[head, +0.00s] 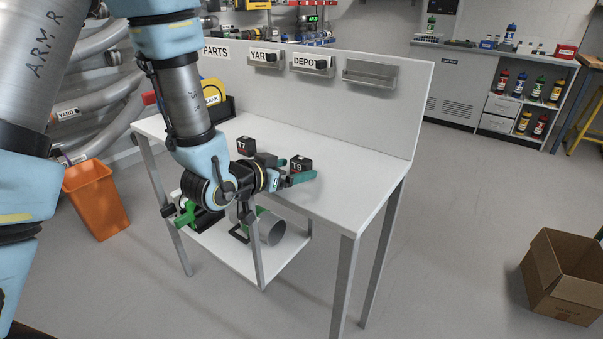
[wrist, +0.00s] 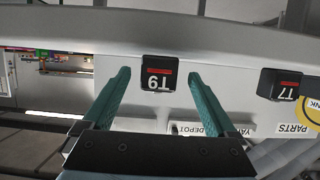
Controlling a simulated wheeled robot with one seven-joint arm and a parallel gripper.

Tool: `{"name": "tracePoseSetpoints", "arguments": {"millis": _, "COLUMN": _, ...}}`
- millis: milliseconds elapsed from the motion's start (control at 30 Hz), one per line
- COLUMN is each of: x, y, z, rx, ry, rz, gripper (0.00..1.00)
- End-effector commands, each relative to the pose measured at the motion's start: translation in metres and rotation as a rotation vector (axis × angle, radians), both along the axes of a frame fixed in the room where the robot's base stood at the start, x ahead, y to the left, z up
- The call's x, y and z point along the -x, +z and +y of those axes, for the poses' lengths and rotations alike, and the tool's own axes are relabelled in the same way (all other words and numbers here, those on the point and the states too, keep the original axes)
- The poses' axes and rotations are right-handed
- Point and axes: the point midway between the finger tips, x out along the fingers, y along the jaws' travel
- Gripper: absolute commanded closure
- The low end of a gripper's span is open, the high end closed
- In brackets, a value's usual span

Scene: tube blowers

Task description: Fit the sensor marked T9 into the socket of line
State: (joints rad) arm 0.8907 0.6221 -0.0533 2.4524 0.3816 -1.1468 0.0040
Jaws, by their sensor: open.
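The sensor marked T9 (head: 300,164) is a small black block with a red stripe, standing on the white table. In the wrist view T9 (wrist: 159,73) appears upside down between the tips of my open gripper (wrist: 158,78), with a gap on each side. My gripper (head: 298,171) has green fingers and is low over the table beside T9; whether it touches the sensor I cannot tell. A similar sensor marked T7 (head: 246,146) stands to the left, and it also shows at right in the wrist view (wrist: 279,84). No socket is clearly visible.
The table (head: 340,205) has a back panel with labelled holders, YARD (head: 265,58) and DEPOT (head: 311,64), and an unlabelled one (head: 370,73). A yellow blank (head: 212,92) sits in a dark bin at left. The table's right part is clear. An orange bin (head: 95,200) stands left, a cardboard box (head: 562,275) right.

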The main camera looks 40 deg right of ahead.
Motion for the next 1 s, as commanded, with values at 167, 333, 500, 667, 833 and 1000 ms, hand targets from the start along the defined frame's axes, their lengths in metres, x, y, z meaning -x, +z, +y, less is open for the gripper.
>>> {"name": "tracePoseSetpoints", "arguments": {"millis": 167, "x": -0.003, "y": -0.001, "z": -0.011, "rx": 0.001, "ry": 0.001, "rz": -0.001, "gripper": 0.07}}
{"name": "tracePoseSetpoints", "arguments": {"millis": 333, "x": -0.006, "y": 0.0, "z": -0.033, "rx": -0.001, "ry": 0.0, "rz": 0.0, "gripper": 0.07}}
{"name": "tracePoseSetpoints", "arguments": {"millis": 500, "x": -0.012, "y": -0.007, "z": -0.054, "rx": 0.0, "ry": 0.001, "rz": 0.001, "gripper": 0.07}}
{"name": "tracePoseSetpoints", "arguments": {"millis": 667, "x": -0.014, "y": -0.011, "z": -0.059, "rx": 0.0, "ry": 0.002, "rz": 0.0, "gripper": 0.07}}
{"name": "tracePoseSetpoints", "arguments": {"millis": 833, "x": -0.014, "y": -0.011, "z": -0.059, "rx": 0.0, "ry": 0.002, "rz": 0.0, "gripper": 0.09}}
{"name": "tracePoseSetpoints", "arguments": {"millis": 1000, "x": -0.014, "y": -0.011, "z": -0.059, "rx": 0.0, "ry": 0.002, "rz": 0.0, "gripper": 0.28}}
